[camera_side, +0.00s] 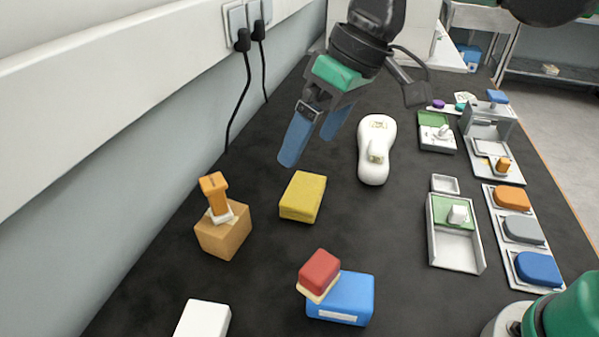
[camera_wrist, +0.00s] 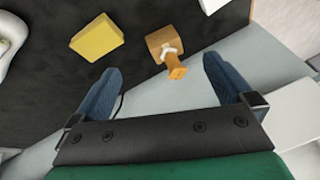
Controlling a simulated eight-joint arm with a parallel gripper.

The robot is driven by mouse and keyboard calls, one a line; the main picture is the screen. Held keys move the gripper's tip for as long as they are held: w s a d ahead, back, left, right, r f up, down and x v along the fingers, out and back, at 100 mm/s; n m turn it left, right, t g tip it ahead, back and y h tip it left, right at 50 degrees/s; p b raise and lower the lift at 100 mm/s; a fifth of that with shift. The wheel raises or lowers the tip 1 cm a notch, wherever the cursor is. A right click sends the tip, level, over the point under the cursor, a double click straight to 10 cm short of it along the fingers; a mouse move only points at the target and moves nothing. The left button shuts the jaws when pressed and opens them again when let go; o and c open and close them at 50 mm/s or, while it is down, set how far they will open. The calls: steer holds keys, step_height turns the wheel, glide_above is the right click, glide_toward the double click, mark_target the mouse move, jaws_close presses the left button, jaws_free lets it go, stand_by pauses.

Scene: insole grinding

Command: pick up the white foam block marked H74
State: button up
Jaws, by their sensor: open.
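A white, shoe-sole-shaped piece (camera_side: 372,160) with a small brownish mark lies right of my gripper in the side view. Part of it shows at the left edge of the wrist view (camera_wrist: 12,42). A plain white block (camera_side: 203,319) is cut off by the bottom edge of the side view; a white block corner also shows at the top of the wrist view (camera_wrist: 211,5). I cannot read H74 on either thing. My gripper (camera_side: 308,149) is open and empty, above the table near the wall. Its two blue fingers also show in the wrist view (camera_wrist: 163,66).
A yellow block (camera_side: 303,196) lies below my gripper. A tan block with an orange-handled tool (camera_side: 222,235) stands near the wall. Trays and fixtures (camera_side: 455,240) line the right side.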

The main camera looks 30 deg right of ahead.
steer(key=s+d+f+m+t+h, duration=0.1)
steer(key=d+f+m+t+h, duration=0.1)
steer(key=d, duration=0.6)
steer(key=s+d+f+m+t+h, duration=0.1)
steer(key=s+d+f+m+t, duration=0.1)
steer(key=d+f, duration=0.3)
steer(key=d+m+t, duration=0.1)
steer(key=d, duration=0.2)
steer(key=shift+h, duration=0.4)
steer(key=shift+s+a+f, duration=0.1)
